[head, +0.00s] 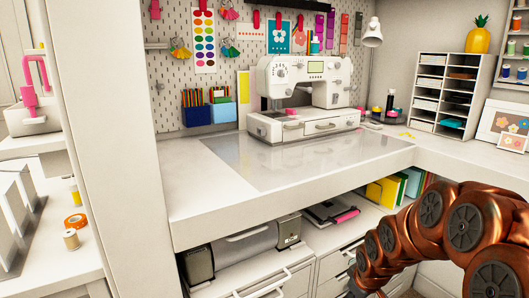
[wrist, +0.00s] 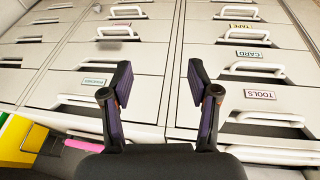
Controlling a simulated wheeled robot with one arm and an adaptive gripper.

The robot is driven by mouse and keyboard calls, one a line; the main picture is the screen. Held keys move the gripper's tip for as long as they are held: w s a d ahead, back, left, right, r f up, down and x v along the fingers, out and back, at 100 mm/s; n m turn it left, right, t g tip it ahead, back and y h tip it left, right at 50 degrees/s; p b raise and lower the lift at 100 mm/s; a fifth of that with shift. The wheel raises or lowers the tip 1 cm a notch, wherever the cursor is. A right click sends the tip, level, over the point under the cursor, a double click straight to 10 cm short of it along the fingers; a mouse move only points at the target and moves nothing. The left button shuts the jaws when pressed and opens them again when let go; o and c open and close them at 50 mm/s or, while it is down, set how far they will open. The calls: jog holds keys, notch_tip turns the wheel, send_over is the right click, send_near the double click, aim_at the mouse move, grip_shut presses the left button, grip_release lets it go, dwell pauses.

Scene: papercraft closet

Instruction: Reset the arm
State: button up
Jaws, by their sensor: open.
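My copper-coloured arm (head: 450,235) reaches in from the lower right in the head view, below the level of the white desk top. My gripper (wrist: 158,82) shows in the wrist view with its two dark fingers apart and nothing between them. It faces the white drawers (wrist: 140,70), which carry labels such as TOOLS (wrist: 260,94) and CARD (wrist: 253,53). In the head view the fingertips are small and low, near the drawer fronts under the desk. I cannot tell the exact gap between fingers and drawers.
A white desk (head: 200,190) holds a sewing machine (head: 305,97) and a paper organizer (head: 450,95). Below it, a shelf holds a cutting machine (head: 240,250) and coloured folders (head: 400,187). A white post (head: 105,150) stands at left. The desk's front is mostly clear.

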jog(key=s+a+r+m+g, duration=0.2)
jog(key=s+r, duration=0.1)
jog(key=s, duration=0.8)
jog(key=s+a+r+m+g, duration=0.2)
jog(key=s+r, duration=0.1)
jog(key=s, duration=0.8)
jog(key=s+a+r+m+g, duration=0.2)
jog(key=s+r+g, duration=0.15)
jog(key=s, duration=0.75)
notch_tip(320, 180, up, 25)
jog(key=t+p, duration=0.2)
jog(key=p, duration=2.2)
jog(key=shift+s+r, duration=0.15)
jog(key=shift+s, duration=0.3)
jog(key=shift+a, duration=0.1)
jog(key=shift+c, duration=0.3)
